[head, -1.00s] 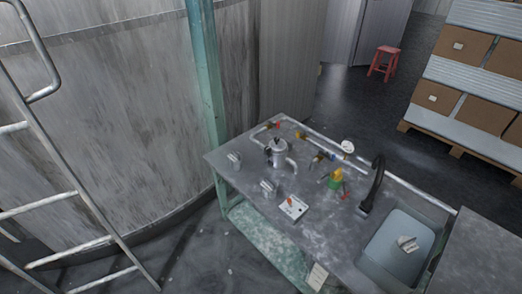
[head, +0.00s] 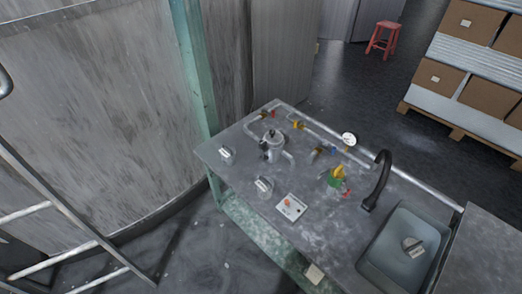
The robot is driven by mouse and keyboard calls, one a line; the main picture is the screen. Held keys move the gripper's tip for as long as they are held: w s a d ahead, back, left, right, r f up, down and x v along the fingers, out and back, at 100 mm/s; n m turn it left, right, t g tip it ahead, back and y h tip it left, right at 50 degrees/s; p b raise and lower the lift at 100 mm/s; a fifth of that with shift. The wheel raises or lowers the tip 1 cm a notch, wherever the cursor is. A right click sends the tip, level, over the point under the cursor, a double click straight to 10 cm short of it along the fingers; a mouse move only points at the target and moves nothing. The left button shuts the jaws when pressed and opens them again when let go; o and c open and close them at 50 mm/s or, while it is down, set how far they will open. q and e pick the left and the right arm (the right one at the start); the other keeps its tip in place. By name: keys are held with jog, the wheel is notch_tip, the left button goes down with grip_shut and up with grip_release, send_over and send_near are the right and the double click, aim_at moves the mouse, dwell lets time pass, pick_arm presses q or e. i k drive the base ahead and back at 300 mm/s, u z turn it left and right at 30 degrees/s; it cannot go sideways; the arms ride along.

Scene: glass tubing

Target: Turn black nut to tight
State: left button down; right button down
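Neither of my grippers shows in the head view. A metal workbench (head: 225,172) with a grey top and green frame stands ahead. On its back left part is a silver pot-like glass or metal fitting (head: 272,144) joined to pale tubing (head: 322,134) along the back edge. A dark spot (head: 265,146) shows on the fitting's left side; I cannot tell whether it is the black nut. Small valves with red, yellow and blue parts sit along the tubing. A green and yellow valve piece (head: 337,178) with a red end stands mid-bench.
A white panel (head: 291,206) and small grey pieces (head: 265,186) lie on the bench. A black faucet (head: 378,180) stands beside the sink (head: 381,259). A large tank (head: 90,110) and a ladder (head: 50,190) are left. A red stool (head: 384,36) and boxes (head: 438,79) stand behind.

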aim_at(262, 144)
jog(key=z, duration=1.55)
jog(key=k, duration=0.9)
jog(key=u, duration=0.75)
jog(key=i, duration=0.5)
jog(key=u, duration=0.05)
